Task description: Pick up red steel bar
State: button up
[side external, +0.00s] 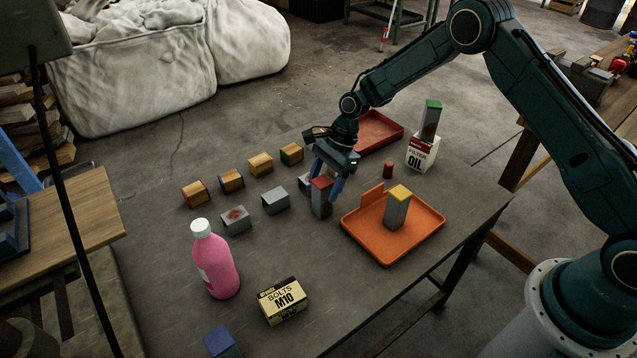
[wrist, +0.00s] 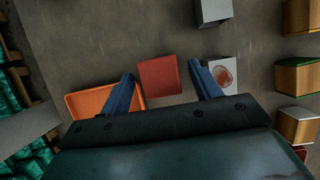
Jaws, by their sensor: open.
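The red steel bar (side external: 321,198) stands upright on the dark table, with grey steel sides and a red top. In the wrist view its red top (wrist: 158,76) shows between my two fingers. My gripper (side external: 327,180) is open and points down at the bar, with one blue finger on either side of it. In the wrist view my gripper (wrist: 162,82) shows a gap between each finger and the red top. Part of the bar is hidden behind a finger in the side view. I cannot tell how far down the fingers reach.
Close by are an orange tray (side external: 357,234) holding a yellow-topped bar (side external: 396,211), and grey blocks (side external: 275,200). Wooden blocks (side external: 260,164) stand farther left. A red cylinder (side external: 388,170), red tray (side external: 398,128) and oil-filter box (side external: 421,154) are behind. The pink bottle (side external: 215,262) and bolts box (side external: 284,301) are in front.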

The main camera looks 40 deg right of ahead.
aim_at(316, 206)
jog(key=shift+x, duration=2.1)
jog(key=shift+d, duration=0.1)
jog(key=c, duration=1.2)
jog(key=shift+c, duration=0.2)
jog(key=shift+r, duration=0.15)
notch_tip(316, 206, up, 20)
